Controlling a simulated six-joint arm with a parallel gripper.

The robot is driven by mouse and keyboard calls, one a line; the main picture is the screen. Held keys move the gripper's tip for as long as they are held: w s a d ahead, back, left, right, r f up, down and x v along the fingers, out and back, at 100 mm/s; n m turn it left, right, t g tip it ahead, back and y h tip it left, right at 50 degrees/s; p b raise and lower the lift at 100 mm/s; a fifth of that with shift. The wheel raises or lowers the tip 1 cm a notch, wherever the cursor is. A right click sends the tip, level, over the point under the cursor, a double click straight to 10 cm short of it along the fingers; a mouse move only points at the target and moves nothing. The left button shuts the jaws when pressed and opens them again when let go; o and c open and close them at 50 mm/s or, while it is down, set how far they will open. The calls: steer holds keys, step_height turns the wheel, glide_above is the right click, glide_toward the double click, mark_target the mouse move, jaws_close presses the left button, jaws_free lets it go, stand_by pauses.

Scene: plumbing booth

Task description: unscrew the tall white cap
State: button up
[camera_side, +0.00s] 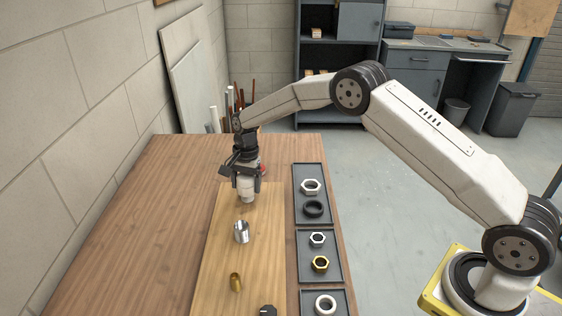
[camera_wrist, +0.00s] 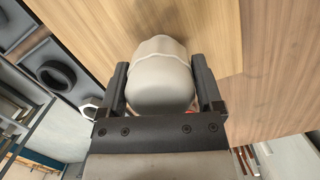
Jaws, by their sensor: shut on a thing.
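The tall white cap (camera_wrist: 160,85) fills the middle of the wrist view, with a rounded top and a ridge where it meets a lower white part. My gripper (camera_wrist: 163,92) has one dark finger on each side of it and is shut on it. In the side view my gripper (camera_side: 246,186) points down at the far end of the light wooden board (camera_side: 216,253). A white piece (camera_side: 246,194) shows between and below the fingers there. The cap's seat on the board is mostly hidden by the gripper.
A chrome fitting (camera_side: 241,232), a brass fitting (camera_side: 235,282) and a dark part (camera_side: 268,311) stand nearer on the board. Dark trays (camera_side: 300,260) with nuts and rings line its right side. A red item (camera_side: 263,169) sits behind the gripper. The table's left side is clear.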

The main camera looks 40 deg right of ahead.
mark_target(247, 176)
steer(key=shift+n+g, duration=0.3)
steer(key=shift+n, duration=2)
steer(key=n+h, duration=0.1)
steer(key=n, duration=0.4)
steer(key=shift+s+r, duration=0.1)
steer(key=o, duration=1)
steer(key=shift+d, duration=0.1)
steer(key=shift+r, duration=0.1)
steer(key=shift+r, duration=2.45)
